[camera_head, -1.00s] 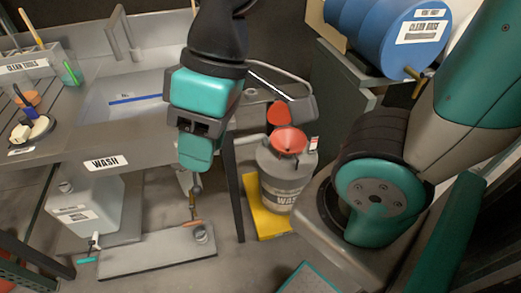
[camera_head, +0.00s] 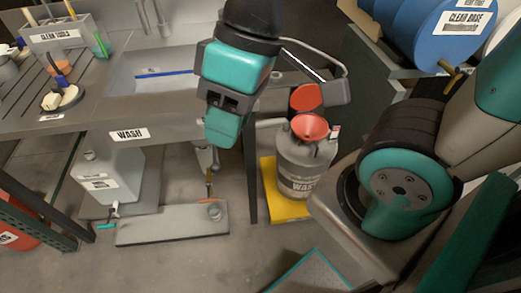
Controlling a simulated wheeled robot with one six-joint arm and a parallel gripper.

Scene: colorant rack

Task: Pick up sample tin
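I cannot pick out a thing that is clearly a sample tin in this view. My arm hangs from the top middle in front of the sink, with a teal block above and a teal and black end (camera_head: 222,128) below. Its fingers are not clear, so I cannot tell whether my gripper is open or shut. No held thing can be made out at it. The arm's end hides part of the bench front and sink.
The bench with the WASH label (camera_head: 129,134) and sink (camera_head: 148,95) stands left. Under it are a white canister (camera_head: 105,185) and a low grey platform (camera_head: 165,227). A grey waste can with red funnel (camera_head: 311,128) stands right. Blue drums (camera_head: 450,32) lie upper right. Floor in front is partly clear.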

